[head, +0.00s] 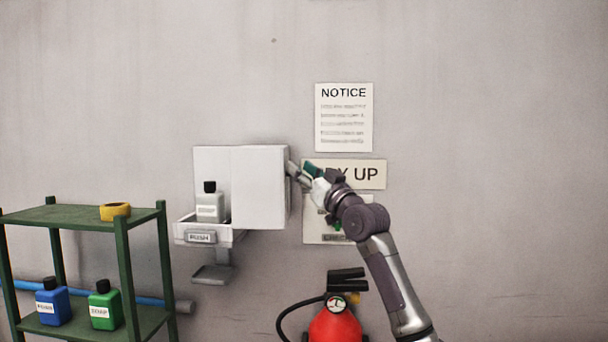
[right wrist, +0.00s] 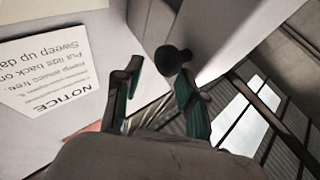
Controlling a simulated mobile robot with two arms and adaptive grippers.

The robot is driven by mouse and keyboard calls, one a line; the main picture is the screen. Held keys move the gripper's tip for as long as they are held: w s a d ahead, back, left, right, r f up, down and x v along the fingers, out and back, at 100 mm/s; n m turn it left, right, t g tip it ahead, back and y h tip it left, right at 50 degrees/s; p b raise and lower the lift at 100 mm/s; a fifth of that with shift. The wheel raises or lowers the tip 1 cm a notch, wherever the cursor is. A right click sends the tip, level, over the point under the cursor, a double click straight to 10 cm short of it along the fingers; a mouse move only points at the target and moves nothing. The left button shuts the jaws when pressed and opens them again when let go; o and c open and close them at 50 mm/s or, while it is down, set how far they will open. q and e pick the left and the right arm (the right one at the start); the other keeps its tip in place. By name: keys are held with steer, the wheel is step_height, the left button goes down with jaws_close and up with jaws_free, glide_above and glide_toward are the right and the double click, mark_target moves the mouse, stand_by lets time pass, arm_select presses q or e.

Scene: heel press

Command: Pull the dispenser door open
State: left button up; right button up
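The white dispenser (head: 262,190) is mounted on the wall in the head view, its broad front panel facing me. My right gripper (head: 299,173) is at its right edge, coming from the right. In the right wrist view my right gripper (right wrist: 160,90) has its two teal-padded fingers apart. A dark round knob (right wrist: 172,60) shows by the fingertips, closer to the right finger, next to a pale panel edge (right wrist: 215,45). I cannot tell whether the finger touches the knob. The knob is not visible in the head view. My left gripper is not in view.
A white bottle (head: 210,205) stands in a labelled tray (head: 182,232) at the dispenser's left. A green shelf (head: 85,215) holds yellow tape (head: 115,211) and blue and green bottles. A red extinguisher (head: 335,327) is below. Signs, including a notice (head: 344,120), hang behind my right arm.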

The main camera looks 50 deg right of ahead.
steer(key=shift+o, duration=1.1)
steer(key=shift+w+f, duration=0.4)
steer(key=shift+w, duration=0.3)
steer(key=shift+s+a+f+y, duration=0.1)
steer(key=shift+a+f+y, duration=0.1)
steer(key=shift+a+y, duration=0.1)
steer(key=shift+f, duration=0.1)
steer(key=shift+s+d, duration=0.15)
steer(key=shift+d, duration=0.05)
steer(key=shift+f, duration=0.1)
steer(key=v, duration=1.2)
steer(key=shift+s+r, duration=0.2)
steer(key=shift+r, duration=0.2)
steer(key=shift+a, duration=0.1)
